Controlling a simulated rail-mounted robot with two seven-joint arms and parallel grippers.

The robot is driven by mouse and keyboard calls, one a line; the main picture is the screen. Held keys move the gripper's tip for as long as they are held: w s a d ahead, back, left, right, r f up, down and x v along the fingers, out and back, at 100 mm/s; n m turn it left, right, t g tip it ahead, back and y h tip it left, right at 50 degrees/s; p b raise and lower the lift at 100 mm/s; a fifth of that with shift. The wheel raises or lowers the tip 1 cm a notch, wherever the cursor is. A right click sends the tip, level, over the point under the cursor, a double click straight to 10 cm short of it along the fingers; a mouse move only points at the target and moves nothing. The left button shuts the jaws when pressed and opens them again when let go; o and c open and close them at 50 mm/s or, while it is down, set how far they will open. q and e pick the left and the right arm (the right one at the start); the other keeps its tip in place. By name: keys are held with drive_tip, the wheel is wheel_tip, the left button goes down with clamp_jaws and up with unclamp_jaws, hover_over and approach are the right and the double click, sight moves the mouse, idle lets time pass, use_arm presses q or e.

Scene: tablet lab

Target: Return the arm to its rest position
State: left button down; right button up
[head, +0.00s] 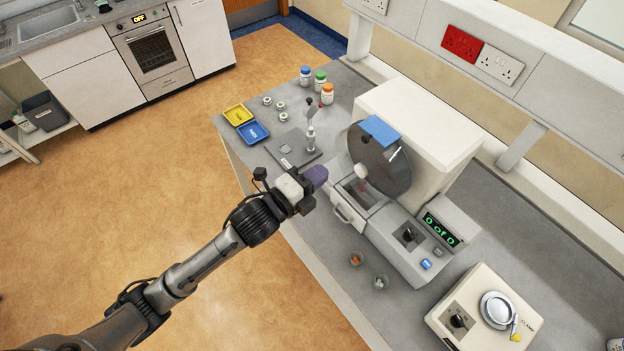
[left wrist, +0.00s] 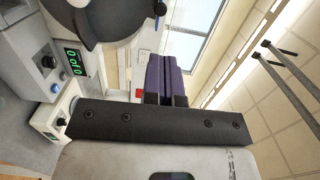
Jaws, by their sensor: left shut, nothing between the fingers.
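My left arm reaches in from the lower left in the head view. Its gripper (head: 316,176) is over the bench's near edge, beside the grey plate with the upright post and left of the disc machine. In the left wrist view the purple-padded fingers (left wrist: 166,80) are together with nothing between them. The disc machine (head: 400,235) has a large dark disc (head: 380,160) and a display reading "0 of 0". The display also shows in the left wrist view (left wrist: 73,63). My right gripper is in neither view.
The post (head: 311,135) stands close to my left gripper. Open floor (head: 150,170) lies to the left.

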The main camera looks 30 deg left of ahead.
use_arm(q)
drive_tip(key=shift+s+a, duration=0.25)
drive_tip(key=shift+s, duration=0.4)
drive_tip(key=s+a+f+n+g+y, duration=0.5)
drive_tip(key=a+n+g+y, duration=0.15)
drive_tip(key=n, duration=0.95)
drive_tip(key=s+d+f+n+g+p, duration=0.1)
drive_tip(key=s+f+n+g+p, duration=0.1)
drive_tip(key=s, duration=0.9)
drive_tip(key=s+d+f+n+g+p, duration=0.1)
drive_tip(key=s+f+g+p, duration=0.3)
drive_tip(key=s, duration=0.8)
drive_tip(key=shift+f+n+p, duration=0.6)
drive_tip(key=shift+p, duration=0.6)
drive_tip(key=shift+s+d+g, duration=0.1)
drive_tip(key=shift+g, duration=0.15)
